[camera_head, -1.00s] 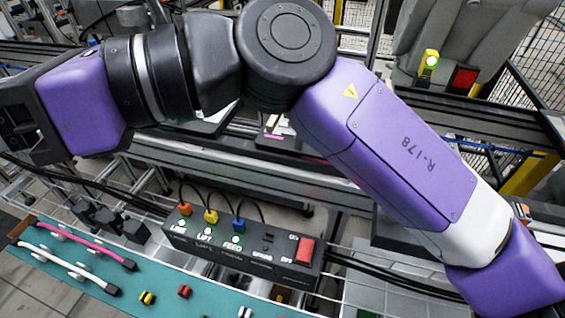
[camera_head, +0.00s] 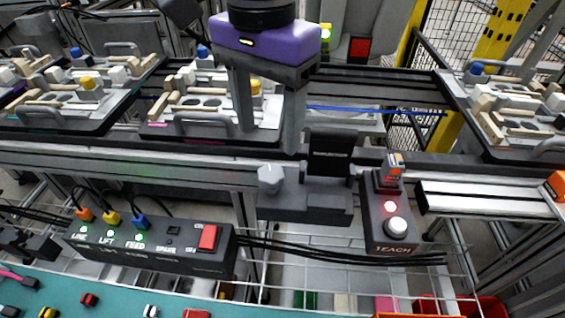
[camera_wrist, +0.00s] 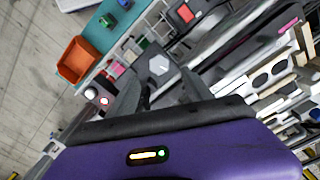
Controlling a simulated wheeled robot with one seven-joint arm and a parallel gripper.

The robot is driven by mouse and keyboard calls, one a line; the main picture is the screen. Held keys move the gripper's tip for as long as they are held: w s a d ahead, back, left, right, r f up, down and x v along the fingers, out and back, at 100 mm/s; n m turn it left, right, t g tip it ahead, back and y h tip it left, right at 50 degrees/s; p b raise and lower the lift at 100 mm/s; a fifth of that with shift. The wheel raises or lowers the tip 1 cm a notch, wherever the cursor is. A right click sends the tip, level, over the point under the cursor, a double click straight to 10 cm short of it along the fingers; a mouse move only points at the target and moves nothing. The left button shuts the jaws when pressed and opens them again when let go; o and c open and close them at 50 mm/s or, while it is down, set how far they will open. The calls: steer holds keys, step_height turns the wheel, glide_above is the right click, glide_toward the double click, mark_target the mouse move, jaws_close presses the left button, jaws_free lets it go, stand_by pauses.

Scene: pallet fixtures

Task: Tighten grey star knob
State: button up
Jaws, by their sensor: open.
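The grey star knob (camera_head: 270,179) sits on the left end of a dark bracket (camera_head: 310,200) fixed below the front rail. In the wrist view the knob (camera_wrist: 158,65) shows ahead of the fingertips, between the two fingers. My gripper (camera_head: 267,140) has a purple body and two grey fingers pointing down. It is open with nothing between its fingers. The fingertips are above the knob in the head view and look apart from it. In the wrist view my gripper (camera_wrist: 160,88) shows both fingers spread.
A TEACH box (camera_head: 388,215) with a red light and white button stands right of the bracket. A LINE/LIFT/FEED switch box (camera_head: 150,245) lies to the left. Pallets with wooden pieces (camera_head: 200,110) and (camera_head: 520,110) stand on the conveyor behind. Black cables run below the knob.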

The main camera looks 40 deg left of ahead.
mark_target(271, 173)
steer(key=shift+w+d+f, duration=0.1)
steer(key=shift+d+f, duration=0.05)
steer(key=shift+f, duration=0.2)
step_height(271, 173, down, 7)
steer(key=shift+f+b, duration=0.1)
steer(key=shift+b, duration=0.6)
jaws_close()
